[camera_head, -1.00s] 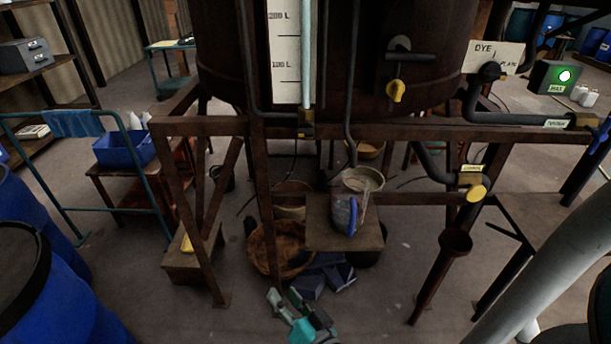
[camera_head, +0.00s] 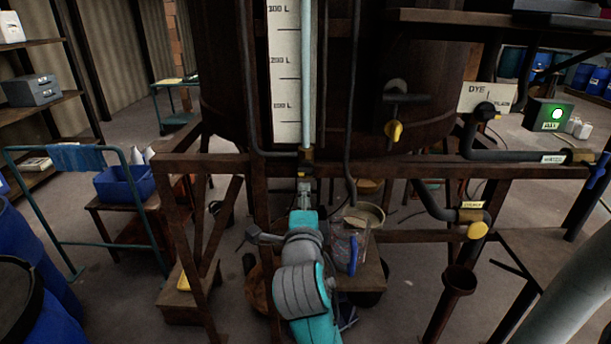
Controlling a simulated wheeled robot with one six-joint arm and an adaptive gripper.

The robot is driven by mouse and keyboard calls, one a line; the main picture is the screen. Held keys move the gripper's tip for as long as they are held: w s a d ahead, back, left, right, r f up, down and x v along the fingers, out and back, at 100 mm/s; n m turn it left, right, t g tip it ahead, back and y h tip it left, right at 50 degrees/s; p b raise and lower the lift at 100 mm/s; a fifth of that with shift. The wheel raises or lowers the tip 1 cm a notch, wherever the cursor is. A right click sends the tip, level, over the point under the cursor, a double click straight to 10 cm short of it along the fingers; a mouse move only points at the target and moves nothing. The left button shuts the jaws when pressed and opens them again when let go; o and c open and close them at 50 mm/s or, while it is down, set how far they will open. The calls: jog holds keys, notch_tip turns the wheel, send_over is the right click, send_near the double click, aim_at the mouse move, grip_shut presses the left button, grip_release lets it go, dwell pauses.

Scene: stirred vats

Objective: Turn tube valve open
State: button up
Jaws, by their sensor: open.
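The sight tube (camera_head: 307,80) runs up the vat (camera_head: 225,85) beside a white gauge board (camera_head: 283,75) marked in litres. The tube valve (camera_head: 305,157), a small brassy fitting, sits at the tube's foot, in front of the brown frame beam. My gripper (camera_head: 304,184) is raised at the end of my teal and grey arm, fingers pointing up, just below the valve in the picture. It is open and appears empty. I cannot tell whether the fingers touch the valve. The valve's handle is too small to read clearly.
Other yellow valve handles are right of the tube, one on the vat (camera_head: 394,131) and one on a lower pipe (camera_head: 477,230). A thin dark pipe (camera_head: 351,120) runs close right of the tube. A stool with a jug (camera_head: 345,250) stands below. A blue bin (camera_head: 125,183) is left.

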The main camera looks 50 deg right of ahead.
aim_at(306, 174)
jog(key=x, duration=1)
jog(key=shift+w+d, duration=0.25)
jog(key=shift+d, duration=0.1)
grip_shut()
